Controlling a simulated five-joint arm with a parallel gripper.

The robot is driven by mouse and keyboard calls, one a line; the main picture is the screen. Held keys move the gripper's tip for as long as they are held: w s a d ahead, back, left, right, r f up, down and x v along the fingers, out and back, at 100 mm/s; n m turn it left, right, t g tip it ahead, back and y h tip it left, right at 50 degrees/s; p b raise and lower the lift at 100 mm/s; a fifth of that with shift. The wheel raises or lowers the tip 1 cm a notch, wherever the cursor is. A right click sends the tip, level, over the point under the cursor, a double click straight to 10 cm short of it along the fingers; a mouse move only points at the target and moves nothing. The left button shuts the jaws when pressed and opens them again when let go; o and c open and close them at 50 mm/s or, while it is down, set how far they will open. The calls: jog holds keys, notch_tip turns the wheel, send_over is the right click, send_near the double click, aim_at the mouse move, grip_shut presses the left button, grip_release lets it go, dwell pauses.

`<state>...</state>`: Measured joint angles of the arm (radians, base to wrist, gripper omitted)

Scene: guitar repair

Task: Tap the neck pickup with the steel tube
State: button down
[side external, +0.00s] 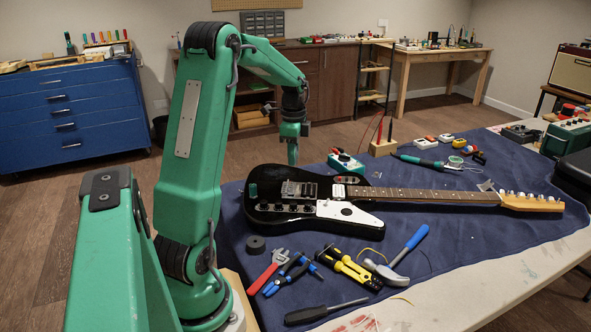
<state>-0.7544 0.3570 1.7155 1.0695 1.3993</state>
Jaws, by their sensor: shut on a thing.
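A black electric guitar (268,207) with a white pickguard lies flat on a dark blue cloth, its neck pointing right. The neck pickup (338,191) looks like a small pale block at the body end of the fretboard. My gripper (291,139) is above the far edge of the guitar body, to the left of the neck pickup and apart from it.
A teal meter (345,163) and a wooden block with probes (382,147) stand behind the guitar. The air above the guitar is clear.

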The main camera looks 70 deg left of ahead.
dwell(0.3)
jog(key=w+d+f, duration=0.1)
jog(key=w+d, duration=0.1)
jog(key=w, duration=0.4)
jog(key=w+d+f, duration=0.2)
jog(key=w, duration=0.5)
jog(key=shift+w, duration=0.15)
jog(key=shift+d+f, duration=0.1)
jog(key=shift+f, duration=0.15)
jog(key=shift+f, duration=2.7)
